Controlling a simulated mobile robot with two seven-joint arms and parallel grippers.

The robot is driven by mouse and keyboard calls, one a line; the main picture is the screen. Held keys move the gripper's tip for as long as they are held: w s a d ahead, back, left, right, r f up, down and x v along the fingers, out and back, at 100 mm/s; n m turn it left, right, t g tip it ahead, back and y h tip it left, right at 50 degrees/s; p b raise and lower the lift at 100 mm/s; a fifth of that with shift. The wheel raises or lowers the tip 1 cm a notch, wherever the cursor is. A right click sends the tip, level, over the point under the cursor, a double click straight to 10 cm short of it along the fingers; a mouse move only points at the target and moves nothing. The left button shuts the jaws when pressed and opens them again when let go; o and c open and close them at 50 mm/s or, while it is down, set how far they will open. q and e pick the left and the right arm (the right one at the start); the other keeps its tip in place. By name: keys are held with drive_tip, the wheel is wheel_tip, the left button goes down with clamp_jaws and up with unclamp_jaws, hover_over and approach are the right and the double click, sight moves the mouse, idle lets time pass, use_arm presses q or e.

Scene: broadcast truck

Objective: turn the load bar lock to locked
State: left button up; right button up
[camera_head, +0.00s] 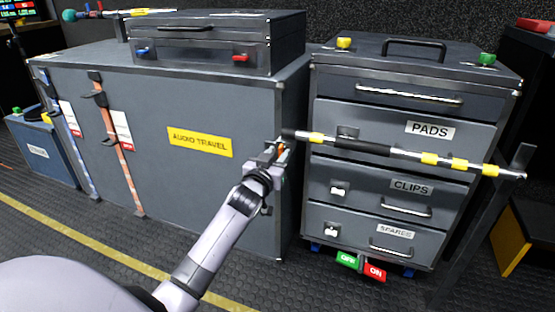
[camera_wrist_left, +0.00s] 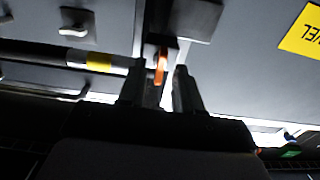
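The load bar (camera_head: 360,145), dark with yellow and silver bands, runs across the front of the drawer cabinet. An orange lever (camera_head: 281,148), apparently the load bar lock, shows at its left end. My left gripper (camera_head: 272,152) is at that end, by the corner of the large grey case. In the left wrist view the orange lever (camera_wrist_left: 161,66) stands between the two fingers (camera_wrist_left: 160,80), with a gap visible beside it. The fingers look apart, not clamped on it. The lever's base is partly hidden by the fingers. My right gripper is out of view.
The large case (camera_head: 200,105) marked AUDIO TRAVEL stands left, with a smaller case (camera_head: 215,45) on top. The drawer cabinet (camera_head: 400,110) is behind the bar. A dark post (camera_head: 510,180) stands at its right end. Green and red tags (camera_head: 360,266) hang below the cabinet.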

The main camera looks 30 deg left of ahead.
use_arm(q)
drive_tip(key=shift+w, duration=0.1)
clamp_jaws()
